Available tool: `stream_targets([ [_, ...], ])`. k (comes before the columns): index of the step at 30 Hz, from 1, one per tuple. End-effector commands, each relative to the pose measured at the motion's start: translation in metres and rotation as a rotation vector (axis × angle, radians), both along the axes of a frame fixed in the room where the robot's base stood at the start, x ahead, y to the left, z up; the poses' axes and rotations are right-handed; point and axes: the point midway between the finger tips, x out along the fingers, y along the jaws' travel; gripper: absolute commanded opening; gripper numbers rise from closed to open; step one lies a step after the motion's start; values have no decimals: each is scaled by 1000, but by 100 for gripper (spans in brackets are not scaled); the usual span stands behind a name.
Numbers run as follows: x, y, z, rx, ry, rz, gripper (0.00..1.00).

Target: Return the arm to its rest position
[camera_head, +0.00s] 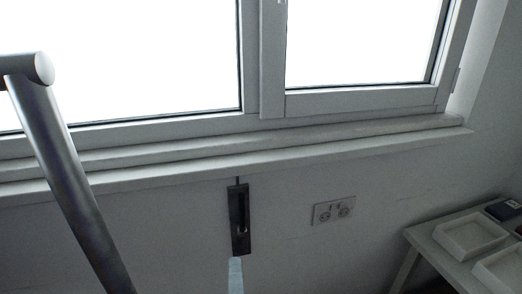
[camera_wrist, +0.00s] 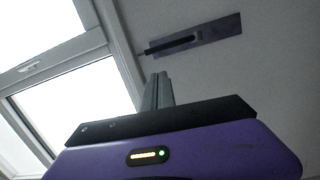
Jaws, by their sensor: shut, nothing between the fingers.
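My gripper (camera_wrist: 158,80) shows in the wrist view, its grey fingers closed together with nothing between them. The fingers point up in the picture, towards the wall and window frame, and touch nothing that I can see. In the head view the same kind of dark plate (camera_head: 239,218) hangs upright on the wall under the sill.
A pale blue strip (camera_head: 235,275) shows just below the plate, cut off by the picture edge. A wall socket (camera_head: 334,210) is right of it. A table (camera_head: 421,241) with white trays (camera_head: 470,235) stands at lower right. A window with a sill (camera_head: 300,149) runs above.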

Motion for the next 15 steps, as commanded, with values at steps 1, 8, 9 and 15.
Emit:
stream_targets([
  [1, -3, 10, 7, 61, -10, 46, 0],
  [8, -39, 21, -1, 391, 45, 274, 0],
  [9, -46, 16, -6, 437, 62, 294, 0],
  [15, -85, -26, -34, 685, 166, 354, 0],
])
